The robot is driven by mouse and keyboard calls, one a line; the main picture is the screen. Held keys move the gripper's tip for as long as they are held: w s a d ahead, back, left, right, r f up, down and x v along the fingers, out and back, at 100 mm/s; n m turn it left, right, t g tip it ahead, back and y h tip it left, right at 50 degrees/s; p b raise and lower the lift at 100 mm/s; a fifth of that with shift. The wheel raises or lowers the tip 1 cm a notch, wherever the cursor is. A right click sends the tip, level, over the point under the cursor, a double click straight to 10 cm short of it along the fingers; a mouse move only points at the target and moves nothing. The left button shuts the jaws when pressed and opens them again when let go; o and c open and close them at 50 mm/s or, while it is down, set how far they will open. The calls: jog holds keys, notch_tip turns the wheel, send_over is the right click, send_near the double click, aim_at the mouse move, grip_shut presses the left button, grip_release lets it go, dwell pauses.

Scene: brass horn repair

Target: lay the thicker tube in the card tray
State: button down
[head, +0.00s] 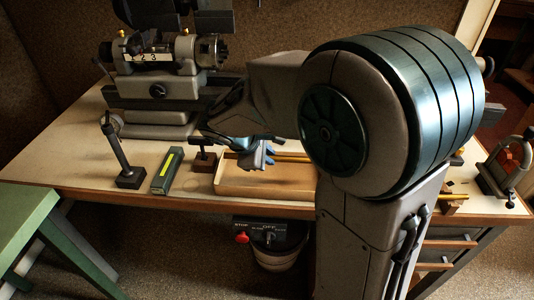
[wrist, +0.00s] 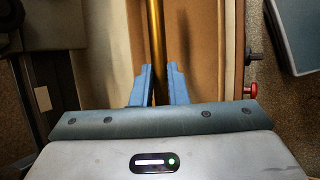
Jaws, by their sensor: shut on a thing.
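My gripper (wrist: 157,78) has its blue fingers shut on a brass tube (wrist: 155,35), which runs away up the wrist view. In the head view my gripper (head: 260,157) is above the far left part of the card tray (head: 265,192), with the tube (head: 292,155) reaching right until my arm hides it. The shallow tan tray lies at the table's front edge; its right end is hidden by my arm. In the wrist view the tray (wrist: 205,60) lies below and to the right of the tube. I cannot tell from its width whether this is the thicker tube.
A grey lathe-like machine (head: 160,80) stands at the back left. A post on a dark base (head: 128,175), a green box with a yellow stripe (head: 167,172) and a small dark stand (head: 204,158) are left of the tray. A clamp (head: 505,165) stands at right.

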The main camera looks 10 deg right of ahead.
jog(key=shift+d+f, duration=0.1)
jog(key=b, duration=0.7)
send_near(274, 183)
jog(key=x, duration=0.5)
jog(key=shift+w+d+r, duration=0.2)
jog(key=shift+w+d, duration=0.05)
jog(key=shift+w, duration=0.1)
jog(key=shift+f, duration=0.4)
jog(key=c, duration=1.3)
grip_release()
jog(key=shift+c, duration=0.2)
jog(key=shift+s, duration=0.1)
jog(key=shift+f, duration=0.1)
jog(key=shift+c, duration=0.8)
jog(key=shift+o, duration=0.6)
jog(key=shift+s+f, duration=0.1)
